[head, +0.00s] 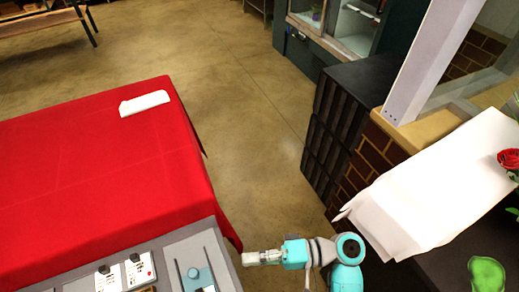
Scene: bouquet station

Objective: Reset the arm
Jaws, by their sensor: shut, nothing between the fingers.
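My arm, teal and grey, shows at the bottom centre of the head view. My gripper (250,258) is at its left end, pointing left, just right of the front corner of the red-covered table. It is small in the picture. It looks shut and holds nothing that I can see. The lower part of my arm is cut off by the bottom edge.
The red-clothed table (90,170) holds a folded white cloth or paper (145,103). On the right, a white sheet (440,185) lies on a counter near a red rose (510,158) and a green object (486,273). Dark crates (330,125) stand behind. The floor (235,90) between is clear.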

